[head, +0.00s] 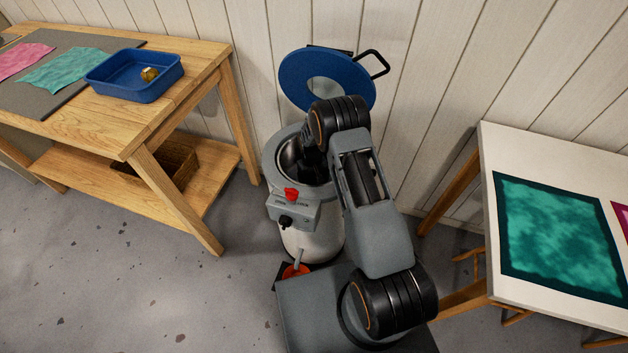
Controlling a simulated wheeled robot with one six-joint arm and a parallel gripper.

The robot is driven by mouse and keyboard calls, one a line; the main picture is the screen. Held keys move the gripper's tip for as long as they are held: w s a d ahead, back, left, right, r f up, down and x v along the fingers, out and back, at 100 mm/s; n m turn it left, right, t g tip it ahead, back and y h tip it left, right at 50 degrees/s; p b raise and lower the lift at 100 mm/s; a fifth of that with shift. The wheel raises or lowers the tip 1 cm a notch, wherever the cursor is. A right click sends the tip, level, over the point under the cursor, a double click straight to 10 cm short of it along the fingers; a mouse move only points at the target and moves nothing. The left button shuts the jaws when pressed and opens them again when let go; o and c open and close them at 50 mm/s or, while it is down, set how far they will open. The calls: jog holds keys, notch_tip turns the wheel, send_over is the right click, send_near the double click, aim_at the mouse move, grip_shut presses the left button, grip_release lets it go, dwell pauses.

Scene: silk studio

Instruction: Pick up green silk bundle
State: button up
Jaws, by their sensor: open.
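No green silk bundle shows as such in the head view. My gripper (313,163) reaches down into the mouth of a round grey-and-white steamer pot (313,237). My arm covers part of the opening, and the fingertips and the pot's inside are mostly hidden. My gripper is open; nothing can be seen between its jaws. A flat green silk with a dark border (560,237) lies on the white table at the right. A flat teal cloth (68,70) lies on the wooden bench at the left.
The pot's blue ring-shaped lid (295,80) stands raised behind it, near the wall. A blue tray (135,82) holding a small yellowish object sits on the wooden bench (190,97). The white table (505,150) stands at the right. Floor at lower left is clear.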

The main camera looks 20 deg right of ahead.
jog(key=shift+c, duration=0.5)
jog(key=c, duration=0.9)
jog(key=shift+r, duration=0.1)
